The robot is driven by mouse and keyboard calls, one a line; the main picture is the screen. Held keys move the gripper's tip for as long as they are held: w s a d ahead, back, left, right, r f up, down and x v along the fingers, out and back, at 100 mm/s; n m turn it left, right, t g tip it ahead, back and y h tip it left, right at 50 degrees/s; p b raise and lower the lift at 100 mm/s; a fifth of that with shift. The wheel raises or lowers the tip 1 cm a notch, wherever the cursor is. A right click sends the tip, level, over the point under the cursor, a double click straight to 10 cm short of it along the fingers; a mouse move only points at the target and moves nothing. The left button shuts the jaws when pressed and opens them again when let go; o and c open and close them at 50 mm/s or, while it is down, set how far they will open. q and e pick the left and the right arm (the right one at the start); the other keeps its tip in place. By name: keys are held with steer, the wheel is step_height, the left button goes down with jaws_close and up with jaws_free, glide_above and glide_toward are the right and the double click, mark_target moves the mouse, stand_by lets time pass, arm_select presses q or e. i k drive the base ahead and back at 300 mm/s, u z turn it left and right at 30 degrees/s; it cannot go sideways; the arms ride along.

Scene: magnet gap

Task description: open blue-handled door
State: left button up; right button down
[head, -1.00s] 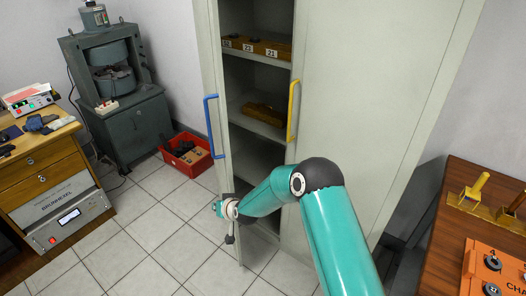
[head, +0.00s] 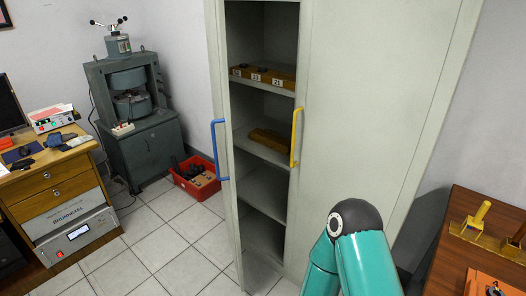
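The tall grey cabinet has a left door (head: 229,215) with a blue handle (head: 218,150). This door stands open, swung outward and seen nearly edge-on, so the shelves behind it show. The right door (head: 365,110) with a yellow handle (head: 296,137) looks closed. One teal arm of mine comes in from the bottom edge, right of the middle, bent in front of the right door's lower part. Its gripper is not visible. My other gripper is not in view either. Nothing is seen touching the blue handle.
Inside the cabinet, wooden blocks (head: 264,76) with number labels sit on a shelf. A red crate (head: 196,180) stands on the floor left of the open door, beside a green press (head: 135,110). A wooden desk (head: 50,185) is at left, a brown table (head: 460,205) at right. Tiled floor lies between.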

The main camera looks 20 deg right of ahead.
mark_target(214, 10)
steer(key=z, duration=0.4)
steer(key=i, duration=1.45)
